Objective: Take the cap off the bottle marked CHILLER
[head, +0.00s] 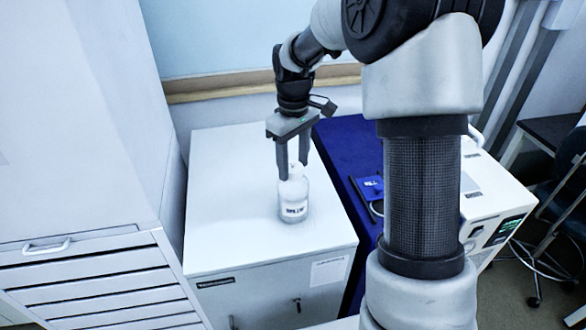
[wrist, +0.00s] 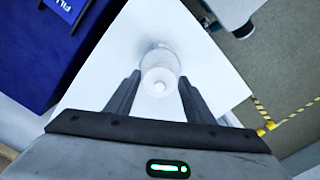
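A clear bottle (head: 293,201) with a dark-lettered label stands upright on the white cabinet top (head: 230,220); the lettering is too small to read for certain. In the wrist view the bottle (wrist: 159,62) is seen from above, with its round pale cap (wrist: 159,87) towards the fingers. My gripper (head: 294,172) points down over the bottle's top in the head view. Its two fingers are apart, one on each side of the cap. In the wrist view the gripper (wrist: 159,82) shows gaps between the fingers and the cap. The cap is partly hidden by the fingers in the head view.
A dark blue unit (head: 335,150) with a small blue box (head: 371,188) on it stands right of the cabinet. A white instrument (head: 490,195) is farther right. A tall white cabinet with drawers (head: 95,275) stands left. The cabinet top around the bottle is clear.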

